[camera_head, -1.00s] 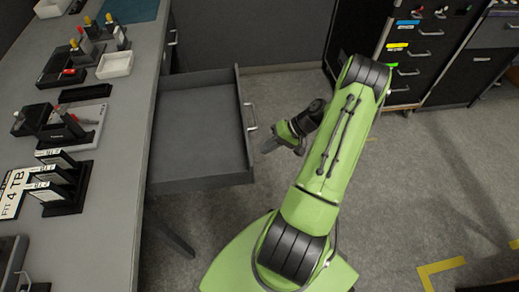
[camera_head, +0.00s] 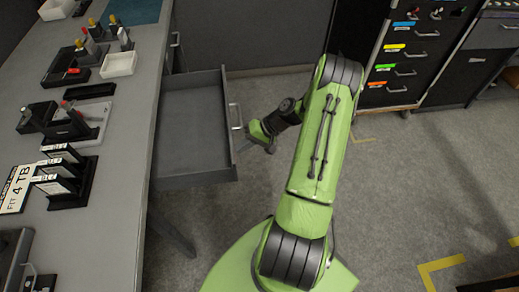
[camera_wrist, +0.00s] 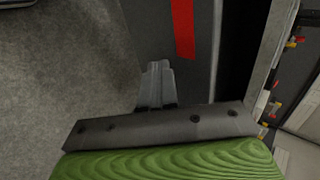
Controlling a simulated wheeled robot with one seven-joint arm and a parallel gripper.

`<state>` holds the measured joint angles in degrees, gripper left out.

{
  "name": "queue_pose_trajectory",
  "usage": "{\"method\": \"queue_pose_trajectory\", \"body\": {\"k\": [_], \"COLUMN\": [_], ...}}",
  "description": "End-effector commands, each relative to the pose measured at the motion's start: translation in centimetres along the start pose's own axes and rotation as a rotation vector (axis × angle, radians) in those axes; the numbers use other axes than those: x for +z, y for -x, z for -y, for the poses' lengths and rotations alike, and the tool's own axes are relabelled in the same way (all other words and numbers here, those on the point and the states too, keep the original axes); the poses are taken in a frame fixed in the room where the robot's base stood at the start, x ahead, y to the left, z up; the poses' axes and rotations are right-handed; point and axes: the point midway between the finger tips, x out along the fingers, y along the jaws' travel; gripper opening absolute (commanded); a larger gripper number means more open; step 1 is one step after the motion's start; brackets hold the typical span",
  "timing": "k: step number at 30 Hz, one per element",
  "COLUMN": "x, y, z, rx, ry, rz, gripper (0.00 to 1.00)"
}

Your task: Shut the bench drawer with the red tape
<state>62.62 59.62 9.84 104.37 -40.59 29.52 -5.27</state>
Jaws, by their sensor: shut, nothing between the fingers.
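The bench drawer (camera_head: 193,130) is grey, empty and partly pulled out from the right side of the bench. Its front carries a pale handle (camera_head: 236,116). In the wrist view, a strip of red tape (camera_wrist: 184,27) runs on the dark drawer front (camera_wrist: 152,28). My gripper (camera_head: 242,146) is at the outer face of the drawer front, near the handle's lower end. In the wrist view, its shut, empty fingers (camera_wrist: 157,68) point at the front just left of the tape and appear to touch it.
The grey bench top (camera_head: 120,130) holds several small trays, holders and labelled cases. A dark cabinet (camera_head: 400,65) with several colour-labelled drawers stands at the back right. Grey floor (camera_head: 420,180) is clear to the right, with yellow markings (camera_head: 440,265).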

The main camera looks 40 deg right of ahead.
Motion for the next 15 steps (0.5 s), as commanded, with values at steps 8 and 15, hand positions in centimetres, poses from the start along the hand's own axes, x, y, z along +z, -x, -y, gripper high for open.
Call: {"method": "queue_pose_trajectory", "body": {"k": [8,15], "x": [-0.7,-0.7], "y": [-7.0,-12.7], "z": [6.5,11.8], "rx": [-0.004,-0.003], "ry": [0.006,0.005], "rz": [0.01,0.007], "gripper": [0.0,0.0]}}
